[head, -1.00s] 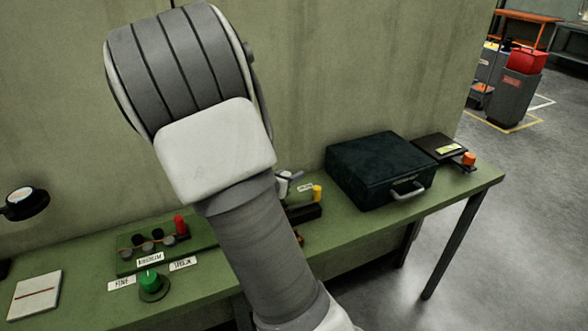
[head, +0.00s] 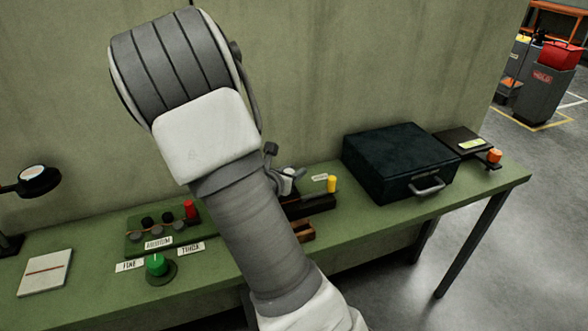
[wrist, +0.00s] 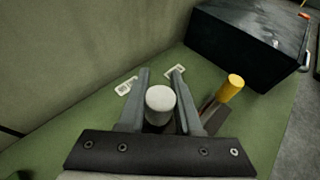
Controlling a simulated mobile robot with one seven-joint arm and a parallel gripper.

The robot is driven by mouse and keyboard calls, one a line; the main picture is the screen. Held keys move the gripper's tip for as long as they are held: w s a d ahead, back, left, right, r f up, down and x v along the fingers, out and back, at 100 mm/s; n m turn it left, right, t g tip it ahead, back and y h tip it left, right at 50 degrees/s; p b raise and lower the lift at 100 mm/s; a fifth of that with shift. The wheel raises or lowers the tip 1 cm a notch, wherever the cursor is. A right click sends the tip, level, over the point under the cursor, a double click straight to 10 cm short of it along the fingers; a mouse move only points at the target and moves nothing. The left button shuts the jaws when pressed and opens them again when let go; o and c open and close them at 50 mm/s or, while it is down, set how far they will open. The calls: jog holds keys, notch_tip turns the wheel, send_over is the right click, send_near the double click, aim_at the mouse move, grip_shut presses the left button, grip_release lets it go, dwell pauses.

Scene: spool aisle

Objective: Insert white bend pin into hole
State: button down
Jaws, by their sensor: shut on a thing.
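In the wrist view the white pin (wrist: 160,98) shows as a round pale end between the two grey fingers of my gripper (wrist: 161,76). My gripper is shut on it, above the green bench. A dark block (head: 318,203) with an upright yellow pin (head: 332,184) stands just right of my arm in the head view. The yellow pin (wrist: 232,86) is right of my gripper in the wrist view, and the block is partly hidden by the right finger. I cannot make out an empty hole. In the head view my arm hides much of this area.
A dark case (head: 400,160) stands on the green bench (head: 440,215), right of the block. A green panel (head: 135,245) with black knobs and a red peg (head: 190,209), a green knob (head: 156,265), a notepad (head: 45,272) and a lamp (head: 38,180) are at left. A wall backs the bench.

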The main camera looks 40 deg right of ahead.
jog(key=shift+f, duration=0.25)
dwell(0.4)
jog(key=shift+f+b, duration=1.35)
jog(key=shift+b, duration=0.1)
jog(key=c, duration=0.5)
grip_release()
jog(key=shift+r, duration=0.1)
jog(key=p+v, duration=0.4)
jog(key=v, duration=1.3)
jog(key=shift+s+a, duration=0.1)
jog(key=shift+s, duration=0.05)
